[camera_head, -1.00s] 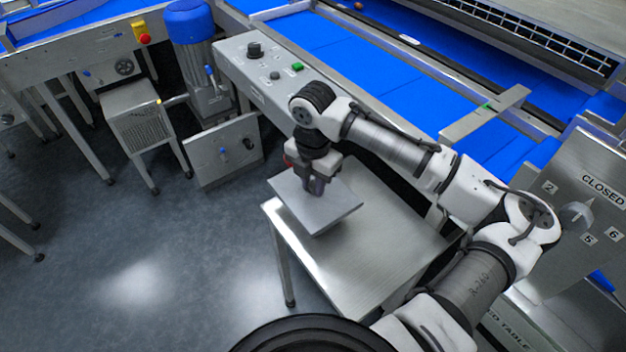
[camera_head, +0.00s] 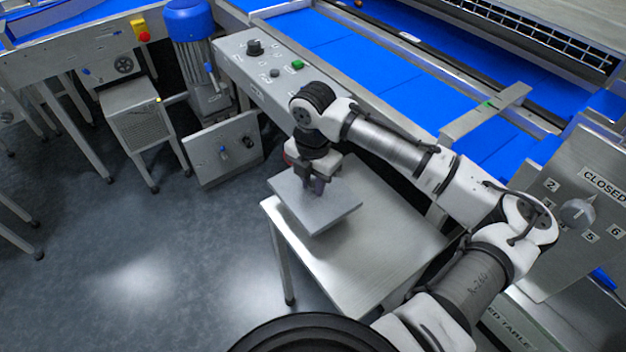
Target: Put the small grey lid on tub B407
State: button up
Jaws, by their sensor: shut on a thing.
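My gripper (camera_head: 316,186) points down and is shut on a flat grey lid (camera_head: 335,212), a square plate. The lid is over the left back part of a small steel table (camera_head: 372,262). The lid hides whatever is directly under it, and I cannot tell whether it touches anything below. No tub and no B407 label can be made out.
The steel table top is bare to the right and front of the lid. A blue conveyor (camera_head: 385,75) runs behind it. A control box (camera_head: 270,65) stands at the back left. A panel with a dial (camera_head: 577,213) marked CLOSED is at the right. Grey floor lies open at the left.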

jog(key=shift+f, duration=0.25)
jog(key=o, duration=1.5)
jog(key=shift+c, duration=0.2)
jog(key=shift+r+p, duration=2.85)
jog(key=shift+r, duration=0.65)
